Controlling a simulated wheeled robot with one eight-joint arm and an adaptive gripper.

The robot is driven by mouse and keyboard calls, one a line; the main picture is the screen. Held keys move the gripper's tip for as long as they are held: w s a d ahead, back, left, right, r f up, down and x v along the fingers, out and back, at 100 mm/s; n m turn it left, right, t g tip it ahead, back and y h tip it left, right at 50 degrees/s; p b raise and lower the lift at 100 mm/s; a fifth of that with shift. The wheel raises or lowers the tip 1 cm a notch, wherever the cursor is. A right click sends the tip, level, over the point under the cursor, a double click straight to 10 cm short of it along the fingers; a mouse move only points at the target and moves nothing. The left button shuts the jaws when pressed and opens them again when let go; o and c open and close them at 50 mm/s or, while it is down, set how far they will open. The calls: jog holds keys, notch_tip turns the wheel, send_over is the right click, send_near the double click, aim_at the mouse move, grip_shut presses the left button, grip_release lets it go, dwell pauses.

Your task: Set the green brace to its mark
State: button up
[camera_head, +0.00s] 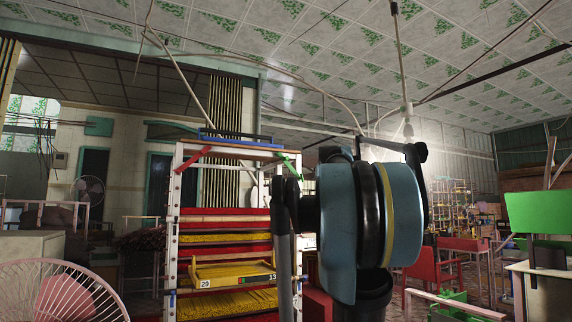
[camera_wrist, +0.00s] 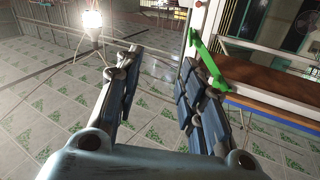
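The green brace (camera_head: 290,163) is at the upper right corner of a white rack (camera_head: 172,215), slanting down to the right. In the wrist view the green brace (camera_wrist: 208,62) lies just beyond the right finger and slants beside a white post. In the head view my arm hides part of the rack's right side. I cannot make out the mark.
A red brace (camera_head: 194,158) slants at the rack's upper left. The rack holds trays of yellow sticks (camera_head: 232,272).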

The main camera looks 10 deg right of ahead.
aim_at(288, 158)
jog(key=w+a+r+n+g+y, duration=0.1)
jog(key=w+a+r+n+y, duration=0.3)
jog(key=a+r+y, duration=0.5)
jog(key=shift+n+h, duration=0.3)
jog(key=shift+h, duration=0.1)
jog(key=x, duration=0.5)
jog(key=d+x, duration=0.1)
jog(key=x, duration=0.9)
jog(key=shift+w+d+r, duration=0.3)
jog(key=shift+w+r, duration=0.05)
jog(key=shift+w, duration=0.2)
grip_shut()
jog(key=shift+a, duration=0.1)
